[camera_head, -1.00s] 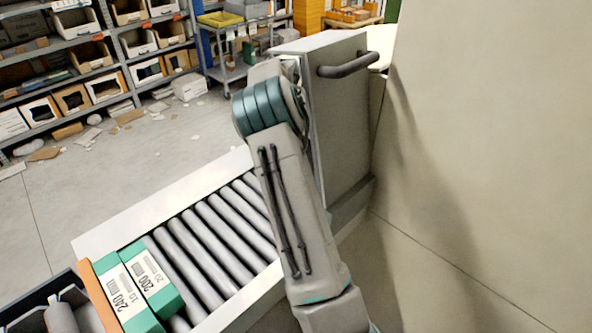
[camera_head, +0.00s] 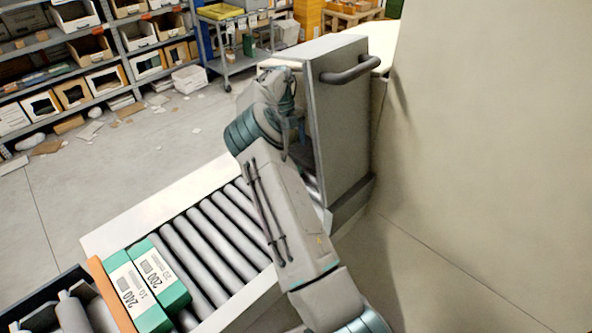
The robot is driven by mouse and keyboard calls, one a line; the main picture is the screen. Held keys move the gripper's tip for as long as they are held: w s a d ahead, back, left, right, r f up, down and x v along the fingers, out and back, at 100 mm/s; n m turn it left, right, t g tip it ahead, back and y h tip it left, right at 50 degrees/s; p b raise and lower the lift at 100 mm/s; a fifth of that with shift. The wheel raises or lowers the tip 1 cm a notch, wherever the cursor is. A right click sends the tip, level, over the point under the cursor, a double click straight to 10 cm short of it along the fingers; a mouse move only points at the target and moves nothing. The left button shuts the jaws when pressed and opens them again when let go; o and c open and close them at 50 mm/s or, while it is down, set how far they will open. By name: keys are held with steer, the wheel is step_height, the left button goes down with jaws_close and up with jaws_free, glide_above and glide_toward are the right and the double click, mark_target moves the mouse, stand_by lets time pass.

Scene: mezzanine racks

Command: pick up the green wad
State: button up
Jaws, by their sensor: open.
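I cannot make out a green wad in the head view. Two green-and-white boxes with printed labels, a "240" box (camera_head: 134,290) and a "200" box (camera_head: 160,276), lie side by side at the lower left end of the roller conveyor (camera_head: 130,218). My arm crosses the middle of the view and bends over at the far end of the conveyor, beside the open side of a grey cabinet. My gripper's fingers are not visible. The arm hides part of the rollers and the cabinet's opening.
The grey cabinet (camera_head: 345,130) with a bar handle (camera_head: 348,70) stands at the conveyor's far end. A pale wall (camera_head: 490,150) closes off the right. A dark bin (camera_head: 50,290) is at lower left. Shelves, a cart (camera_head: 232,62) and floor litter lie behind; open floor is at left.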

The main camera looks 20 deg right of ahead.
steer(key=x, duration=0.3)
steer(key=shift+f+p, duration=0.1)
steer(key=shift+p, duration=0.2)
steer(key=shift+s+f+p, duration=0.3)
steer(key=shift+f+p, duration=0.1)
steer(key=shift+f, duration=0.1)
steer(key=shift+p+x, duration=0.85)
steer(key=shift+x, duration=1.3)
steer(key=shift+a, duration=0.1)
steer(key=c, duration=1)
